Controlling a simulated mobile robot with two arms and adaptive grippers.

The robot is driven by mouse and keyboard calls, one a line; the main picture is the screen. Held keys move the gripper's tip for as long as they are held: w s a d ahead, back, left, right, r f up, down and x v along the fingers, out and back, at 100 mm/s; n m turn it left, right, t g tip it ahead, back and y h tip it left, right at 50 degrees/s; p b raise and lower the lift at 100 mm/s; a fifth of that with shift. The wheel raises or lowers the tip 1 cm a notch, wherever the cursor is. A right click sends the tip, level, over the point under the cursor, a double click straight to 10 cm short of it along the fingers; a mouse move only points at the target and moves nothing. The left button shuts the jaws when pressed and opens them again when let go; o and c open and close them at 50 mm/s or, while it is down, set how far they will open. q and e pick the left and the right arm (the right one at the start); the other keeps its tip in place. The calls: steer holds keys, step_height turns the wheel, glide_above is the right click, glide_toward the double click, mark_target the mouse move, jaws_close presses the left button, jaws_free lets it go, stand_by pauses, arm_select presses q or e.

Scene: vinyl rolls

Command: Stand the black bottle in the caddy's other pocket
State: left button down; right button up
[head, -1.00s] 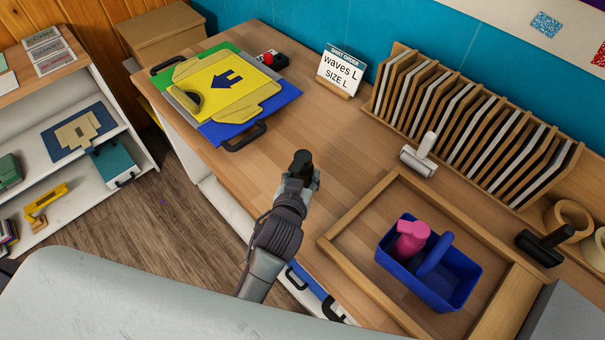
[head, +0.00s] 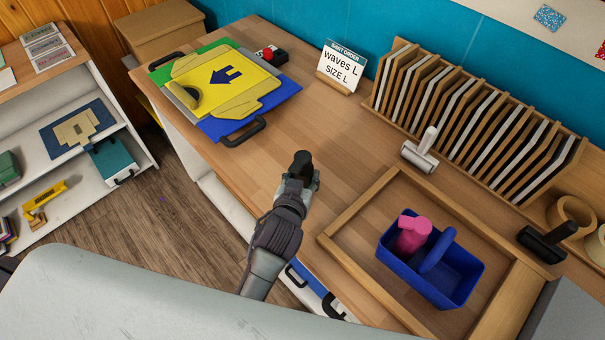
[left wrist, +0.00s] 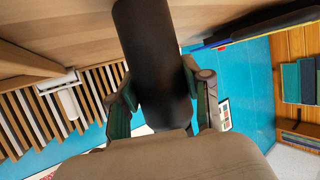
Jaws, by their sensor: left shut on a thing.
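My left gripper (head: 299,184) is shut on the black bottle (head: 302,161) and holds it over the front part of the wooden bench. The bottle fills the middle of the left wrist view (left wrist: 155,60), between the two fingers (left wrist: 158,105). In the head view the gripper hides most of the bottle. The blue caddy (head: 399,277) sits inside a wooden frame to the right of the gripper. A pink bottle (head: 411,236) stands in its left pocket. The pocket on the right of the caddy's handle (head: 437,250) looks empty. My right gripper is not in view.
The wooden frame (head: 357,213) has raised edges around the caddy. A lint-roller-like tool (head: 420,155) and a rack of slats (head: 470,115) stand behind. A yellow and blue board (head: 225,85) lies at the left. The bench middle is clear.

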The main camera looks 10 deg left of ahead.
arm_select(q)
steer(key=shift+f, duration=0.15)
stand_by(0.4)
steer(key=shift+c, duration=2.1)
jaws_free()
steer(key=shift+o, duration=0.3)
steer(key=o, duration=0.4)
steer(key=shift+c, duration=0.2)
steer(key=shift+s, duration=0.1)
